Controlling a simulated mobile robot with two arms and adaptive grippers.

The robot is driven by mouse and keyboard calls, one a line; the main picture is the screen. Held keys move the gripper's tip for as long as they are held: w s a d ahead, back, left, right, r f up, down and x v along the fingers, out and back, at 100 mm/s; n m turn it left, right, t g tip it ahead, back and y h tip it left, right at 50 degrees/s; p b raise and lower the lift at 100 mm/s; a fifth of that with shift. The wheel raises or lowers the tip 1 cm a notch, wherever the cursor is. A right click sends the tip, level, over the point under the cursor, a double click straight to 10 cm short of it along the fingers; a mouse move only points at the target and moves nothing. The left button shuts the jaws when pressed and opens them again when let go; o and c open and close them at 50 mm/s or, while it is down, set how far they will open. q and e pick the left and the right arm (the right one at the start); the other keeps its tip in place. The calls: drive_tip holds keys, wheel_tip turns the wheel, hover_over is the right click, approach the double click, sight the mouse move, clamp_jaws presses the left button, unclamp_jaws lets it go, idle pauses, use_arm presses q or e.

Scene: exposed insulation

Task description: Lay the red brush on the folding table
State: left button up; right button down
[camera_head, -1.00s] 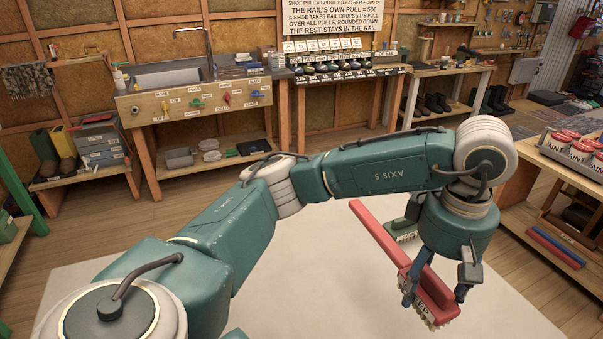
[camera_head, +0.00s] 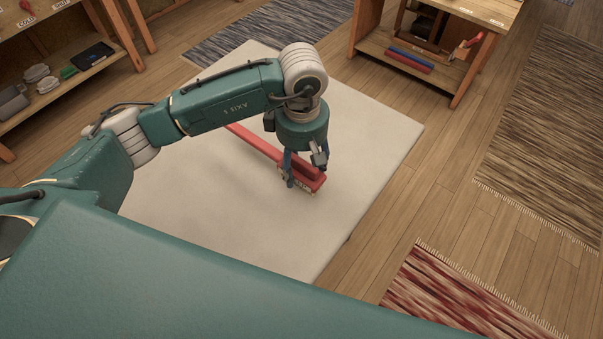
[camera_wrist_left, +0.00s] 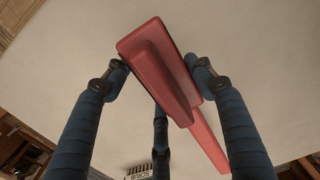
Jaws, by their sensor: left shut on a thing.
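The red brush (camera_head: 262,147) has a long red handle and a thicker red head with pale bristles. My left gripper (camera_head: 305,170) is shut on its head; the handle runs away to the upper left. In the left wrist view the red brush (camera_wrist_left: 165,75) sits between the blue fingers of my left gripper (camera_wrist_left: 160,75). Beneath it is a broad, pale flat surface (camera_head: 370,150); I cannot tell for sure whether this is the folding table's top, or whether the brush touches it. My right gripper is not in view.
Striped rugs (camera_head: 540,130) lie on the plank floor at right. The pale surface is clear right of the brush.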

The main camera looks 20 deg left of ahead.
use_arm(q)
wheel_tip(320, 180, down, 4)
drive_tip(key=shift+f, duration=0.2)
drive_tip(key=shift+f, duration=0.1)
drive_tip(key=shift+f, duration=0.15)
drive_tip(key=o, duration=1.2)
drive_tip(key=shift+r, duration=0.2)
